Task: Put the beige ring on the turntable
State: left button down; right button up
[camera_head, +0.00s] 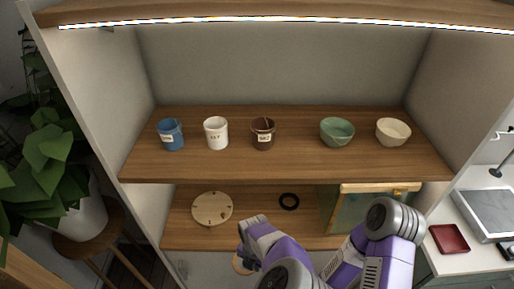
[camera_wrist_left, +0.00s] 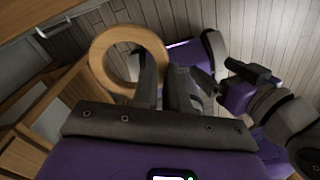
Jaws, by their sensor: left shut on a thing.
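The beige ring (camera_wrist_left: 101,68) is gripped at its edge between the fingers of my left gripper (camera_wrist_left: 165,70) in the left wrist view. In the head view only a small part of the ring (camera_head: 239,265) shows beside my left gripper (camera_head: 246,257), low in front of the lower shelf. The turntable (camera_head: 212,208), a round pale wooden disc with small dark marks, lies on the left of the lower shelf. Nothing lies on it. The gripper is to its lower right, apart from it.
A black ring (camera_head: 281,202) lies on the lower shelf, right of the turntable. A green cabinet (camera_head: 347,213) stands further right. The upper shelf (camera_head: 290,165) holds a blue mug (camera_head: 171,135), other cups and two bowls, and overhangs the lower one. A plant (camera_head: 50,150) stands left.

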pick_arm(q)
jog(key=w+a+r+m, duration=0.1)
jog(key=a+m, duration=0.7)
jog(key=m, duration=0.7)
jog(key=w+a+r+m, duration=0.2)
jog(key=a+m, duration=0.7)
jog(key=m, duration=0.6)
jog(key=shift+r+m, duration=0.25)
jog(key=shift+m, duration=0.05)
jog(key=shift+w, duration=0.1)
